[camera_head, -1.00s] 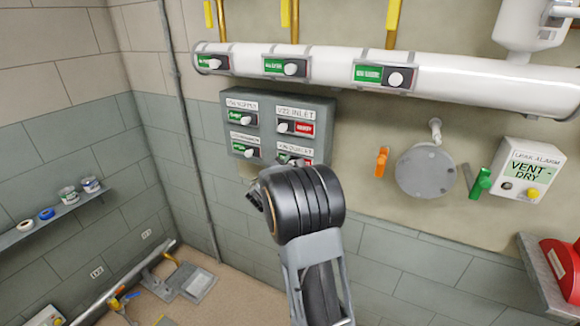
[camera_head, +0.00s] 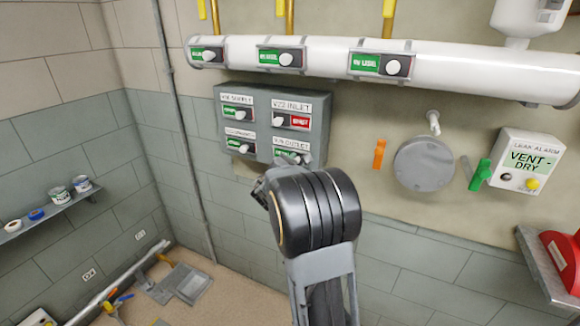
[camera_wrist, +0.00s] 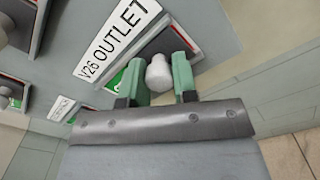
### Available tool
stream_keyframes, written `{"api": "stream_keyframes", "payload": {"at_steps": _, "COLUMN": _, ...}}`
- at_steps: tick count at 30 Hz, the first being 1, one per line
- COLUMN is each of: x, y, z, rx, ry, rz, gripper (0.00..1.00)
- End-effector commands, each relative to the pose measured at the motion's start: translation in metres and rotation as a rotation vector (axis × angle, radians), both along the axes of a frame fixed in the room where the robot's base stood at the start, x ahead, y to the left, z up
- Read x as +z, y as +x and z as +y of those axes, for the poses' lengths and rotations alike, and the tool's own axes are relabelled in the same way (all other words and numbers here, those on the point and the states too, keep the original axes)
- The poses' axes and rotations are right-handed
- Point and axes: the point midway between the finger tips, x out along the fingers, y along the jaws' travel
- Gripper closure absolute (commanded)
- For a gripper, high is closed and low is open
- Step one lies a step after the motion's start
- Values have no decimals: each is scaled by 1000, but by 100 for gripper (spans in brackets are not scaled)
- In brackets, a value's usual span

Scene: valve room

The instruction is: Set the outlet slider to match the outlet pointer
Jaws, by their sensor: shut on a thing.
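The outlet slider sits in the lower right of the grey control box (camera_head: 225,120), under a label that reads V26 OUTLET (camera_wrist: 118,38) in the wrist view. Its pale knob (camera_wrist: 158,73) is at the right end of its slot, with green (camera_wrist: 120,78) showing on its left. My gripper (camera_wrist: 160,82) is shut on this knob, one green finger on each side. In the head view my gripper (camera_head: 292,160) is at the box and my wrist partly hides the slider. I cannot tell which indicator is the outlet pointer.
The box's V22 INLET slider (camera_head: 278,121) has its knob left with red showing. A white pipe (camera_head: 450,75) above carries several indicators with green left and knobs right, labels too small to read. Orange handle (camera_head: 379,153), round cover (camera_head: 425,165) and leak alarm (camera_head: 525,160) are right.

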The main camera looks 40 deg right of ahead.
Motion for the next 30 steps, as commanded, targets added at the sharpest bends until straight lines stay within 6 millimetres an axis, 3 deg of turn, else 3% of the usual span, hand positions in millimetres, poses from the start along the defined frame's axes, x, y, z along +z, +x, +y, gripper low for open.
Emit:
{"api": "stream_keyframes", "payload": {"at_steps": 5, "x": -2, "y": -3, "z": -2, "rx": -9, "ry": 2, "rz": 4, "gripper": 100}}
{"api": "stream_keyframes", "payload": {"at_steps": 6, "x": -2, "y": -3, "z": -2, "rx": -10, "ry": 3, "rz": 4, "gripper": 70}}
{"api": "stream_keyframes", "payload": {"at_steps": 13, "x": -1, "y": -2, "z": -1, "rx": -7, "ry": 2, "rz": 3, "gripper": 48}}
{"api": "stream_keyframes", "payload": {"at_steps": 23, "x": -1, "y": -2, "z": 5, "rx": -1, "ry": 2, "rz": 2, "gripper": 47}}
{"api": "stream_keyframes", "payload": {"at_steps": 30, "x": -2, "y": -20, "z": 39, "rx": 1, "ry": 2, "rz": 0, "gripper": 47}}
